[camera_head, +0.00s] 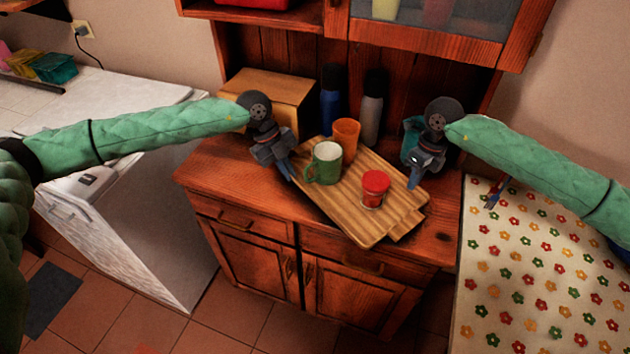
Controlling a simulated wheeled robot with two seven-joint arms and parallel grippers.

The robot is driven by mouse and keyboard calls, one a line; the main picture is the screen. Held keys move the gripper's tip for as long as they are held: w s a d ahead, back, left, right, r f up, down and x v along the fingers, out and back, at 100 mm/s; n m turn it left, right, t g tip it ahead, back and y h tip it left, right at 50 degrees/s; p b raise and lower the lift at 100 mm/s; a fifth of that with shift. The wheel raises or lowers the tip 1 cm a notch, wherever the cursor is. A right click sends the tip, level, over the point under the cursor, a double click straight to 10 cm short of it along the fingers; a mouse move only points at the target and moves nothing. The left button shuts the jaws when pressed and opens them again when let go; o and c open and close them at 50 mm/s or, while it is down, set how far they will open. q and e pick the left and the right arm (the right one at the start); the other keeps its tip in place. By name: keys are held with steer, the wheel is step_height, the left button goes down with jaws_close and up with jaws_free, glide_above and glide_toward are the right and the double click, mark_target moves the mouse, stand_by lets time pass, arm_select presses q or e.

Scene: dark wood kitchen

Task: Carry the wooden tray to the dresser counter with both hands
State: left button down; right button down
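The wooden tray (345,212) is at the dresser counter (222,172), turned at a slant, its near handle end close to the front edge. Whether it rests flat on the counter I cannot tell. My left gripper (287,172) is at the tray's left edge, fingers pointing down. My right gripper (415,178) is at its right edge. The fingertips are too small to show whether they grip the tray.
A wooden box (270,95), a blue bottle (331,97) and a grey bottle (371,108) stand behind the tray. A teal item (411,140) is behind my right gripper. A flowered table (540,265) is at right, a white appliance (130,200) at left.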

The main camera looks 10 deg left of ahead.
arm_select(q)
steer(key=shift+f+b, duration=0.45)
steer(key=shift+f, duration=0.1)
arm_select(e)
steer(key=shift+d+f, duration=0.1)
steer(key=shift+f, duration=0.45)
arm_select(q)
steer(key=c, duration=1.7)
jaws_free()
arm_select(e)
steer(key=c, duration=1.7)
jaws_free()
arm_select(q)
steer(key=shift+o, duration=0.4)
arm_select(e)
steer(key=shift+o, duration=0.4)
arm_select(q)
steer(key=shift+r, duration=0.1)
